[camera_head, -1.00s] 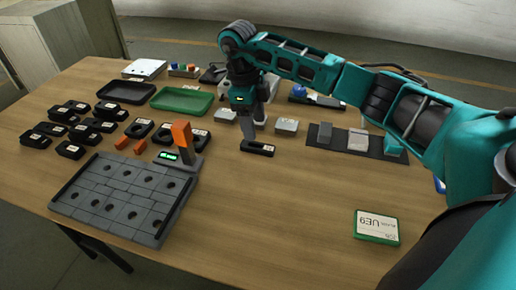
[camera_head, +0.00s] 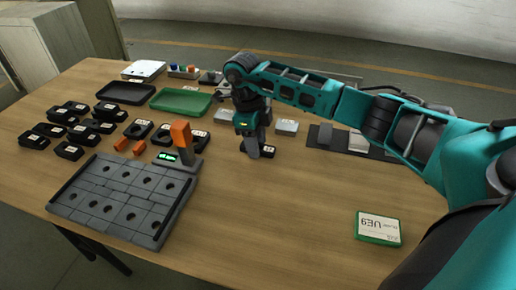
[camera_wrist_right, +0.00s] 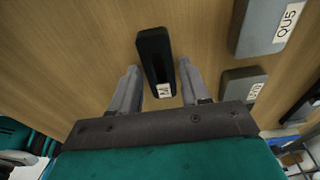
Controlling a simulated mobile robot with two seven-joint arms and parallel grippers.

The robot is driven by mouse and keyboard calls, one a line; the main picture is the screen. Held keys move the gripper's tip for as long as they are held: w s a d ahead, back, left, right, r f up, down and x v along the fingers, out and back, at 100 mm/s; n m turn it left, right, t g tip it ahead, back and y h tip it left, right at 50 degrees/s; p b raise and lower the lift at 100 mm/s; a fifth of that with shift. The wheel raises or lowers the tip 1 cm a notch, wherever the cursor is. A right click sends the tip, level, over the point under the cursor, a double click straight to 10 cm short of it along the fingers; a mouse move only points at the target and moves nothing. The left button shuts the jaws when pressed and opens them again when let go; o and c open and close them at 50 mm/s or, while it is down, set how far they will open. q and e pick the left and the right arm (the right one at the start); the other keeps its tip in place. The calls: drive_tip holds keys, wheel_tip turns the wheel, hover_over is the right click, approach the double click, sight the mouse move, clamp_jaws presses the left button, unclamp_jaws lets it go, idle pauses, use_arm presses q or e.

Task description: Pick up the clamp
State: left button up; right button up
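The clamp appears to be the long black piece with a white label (camera_head: 268,152), lying on the table below my right gripper (camera_head: 254,154). In the head view the gripper hides most of it. In the right wrist view the black clamp (camera_wrist_right: 156,58) lies between the two grey fingers of my right gripper (camera_wrist_right: 158,66), its labelled end towards the palm. The fingers are apart, one on each side, and I see no clear grip on it. My left gripper is not in view.
Grey labelled blocks (camera_head: 287,127) stand just beyond the clamp. A grey plate with holes (camera_head: 120,200) and an orange-handled device (camera_head: 181,140) are to the left. Several black parts (camera_head: 70,150) lie further left. A green-edged box (camera_head: 377,227) is at front right. The front middle is clear.

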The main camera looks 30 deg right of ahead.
clamp_jaws()
drive_tip(key=shift+r, duration=0.15)
